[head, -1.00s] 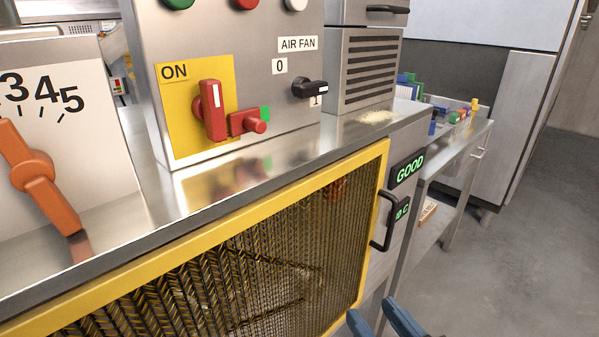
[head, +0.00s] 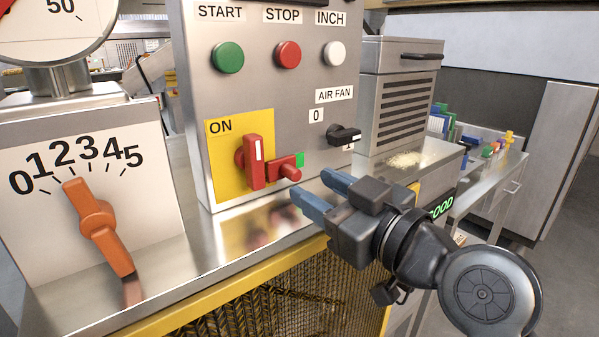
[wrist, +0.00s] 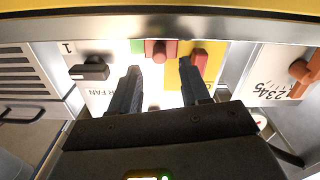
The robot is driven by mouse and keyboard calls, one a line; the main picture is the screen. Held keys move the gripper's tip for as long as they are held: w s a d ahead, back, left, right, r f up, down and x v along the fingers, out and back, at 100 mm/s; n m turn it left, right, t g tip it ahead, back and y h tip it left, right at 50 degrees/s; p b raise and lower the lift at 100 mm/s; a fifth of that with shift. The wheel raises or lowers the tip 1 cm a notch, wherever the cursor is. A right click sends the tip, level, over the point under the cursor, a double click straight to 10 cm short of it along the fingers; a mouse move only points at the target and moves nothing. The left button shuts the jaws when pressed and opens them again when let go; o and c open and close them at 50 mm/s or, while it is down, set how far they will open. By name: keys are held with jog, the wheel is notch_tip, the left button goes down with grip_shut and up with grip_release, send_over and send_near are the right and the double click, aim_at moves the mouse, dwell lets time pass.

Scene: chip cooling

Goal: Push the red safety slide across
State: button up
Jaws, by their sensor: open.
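The red safety slide (head: 285,168) is a small red block with a round knob, low on the control panel (head: 310,95). A green patch (head: 300,159) shows at its right end. The upright red ON handle (head: 254,162) stands just left of it on a yellow plate (head: 225,170). My gripper (head: 305,192) is open and empty, its blue fingers pointing at the panel, a little right of and below the slide, apart from it. In the wrist view, the slide (wrist: 160,50) shows upside down beyond the gap between my fingers (wrist: 160,82).
A black air fan knob (head: 344,135) sits right of the slide. Green (head: 228,56), red (head: 288,54) and white (head: 333,53) buttons are above. An orange dial lever (head: 98,222) is at left. A yellow-framed mesh guard (head: 290,295) is below the steel ledge.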

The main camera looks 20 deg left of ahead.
aim_at(297, 177)
jog(key=shift+p+x, duration=0.45)
jog(key=shift+x, duration=2.05)
grip_shut()
